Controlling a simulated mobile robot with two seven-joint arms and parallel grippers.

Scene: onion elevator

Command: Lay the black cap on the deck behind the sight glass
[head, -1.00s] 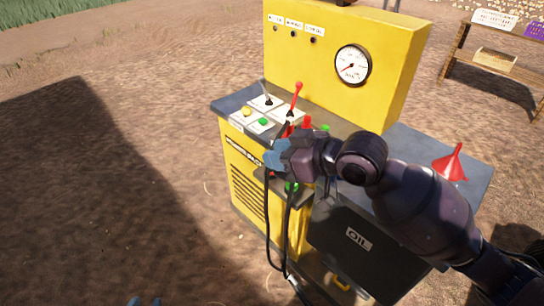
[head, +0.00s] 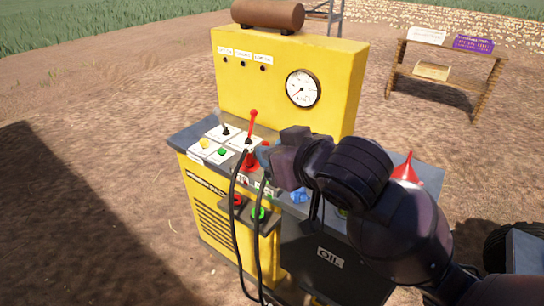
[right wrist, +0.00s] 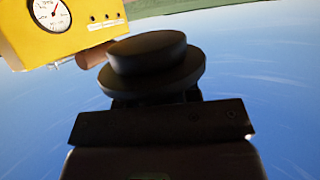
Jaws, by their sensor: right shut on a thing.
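My right gripper (head: 266,158) is shut on the black cap, a dark round stepped disc (right wrist: 155,62) that fills the middle of the right wrist view. In the head view the gripper is above the machine's grey deck (head: 187,138), near the red lever, and the cap cannot be made out there. A small blue item (head: 299,196) sits on the deck below my right wrist. I cannot tell which item is the sight glass; my right arm covers part of the deck. My left gripper is not in view.
The yellow panel with a gauge (head: 303,88) rises behind the deck. A red lever (head: 251,130) stands at its left part, a red funnel (head: 407,168) at its right. Black hoses (head: 236,230) hang in front. A wooden stand (head: 440,78) is farther back.

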